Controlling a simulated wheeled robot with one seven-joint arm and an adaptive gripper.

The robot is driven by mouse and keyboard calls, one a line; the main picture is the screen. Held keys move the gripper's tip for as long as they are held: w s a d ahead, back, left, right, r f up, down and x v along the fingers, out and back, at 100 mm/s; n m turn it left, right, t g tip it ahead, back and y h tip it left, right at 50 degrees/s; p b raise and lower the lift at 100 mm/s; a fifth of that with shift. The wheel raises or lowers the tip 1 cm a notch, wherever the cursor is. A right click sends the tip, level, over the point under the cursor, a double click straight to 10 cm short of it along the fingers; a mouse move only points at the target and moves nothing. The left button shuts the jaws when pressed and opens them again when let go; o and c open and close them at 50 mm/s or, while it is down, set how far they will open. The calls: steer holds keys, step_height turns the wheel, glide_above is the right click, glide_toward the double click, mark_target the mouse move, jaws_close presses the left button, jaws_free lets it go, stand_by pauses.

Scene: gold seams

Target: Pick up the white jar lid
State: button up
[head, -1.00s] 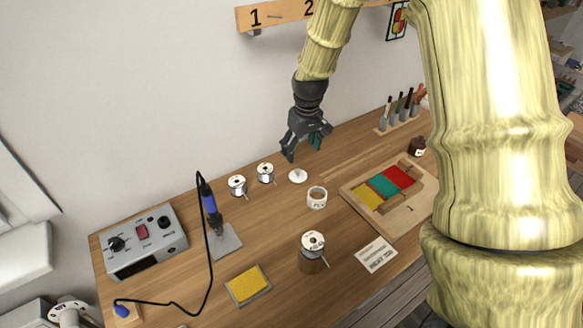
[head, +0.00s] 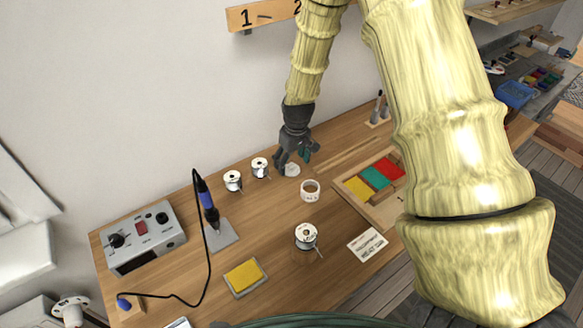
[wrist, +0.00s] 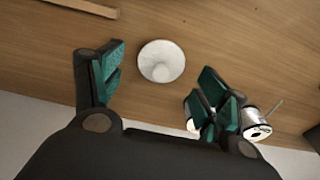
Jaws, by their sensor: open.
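The white open jar (head: 310,190) stands just right of the lid.
Two solder spools (head: 233,181) (head: 260,167) stand left of my gripper; one spool (wrist: 255,125) is close to the right finger in the wrist view. A tray of coloured glass (head: 376,178) lies right. A soldering iron (head: 208,200) stands left. Another spool (head: 306,236) is nearer the front.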

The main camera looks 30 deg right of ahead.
mark_target(293, 169)
steer(key=shift+w+f, duration=0.15)
steer(key=shift+f, duration=1.05)
steer(key=c, duration=0.9)
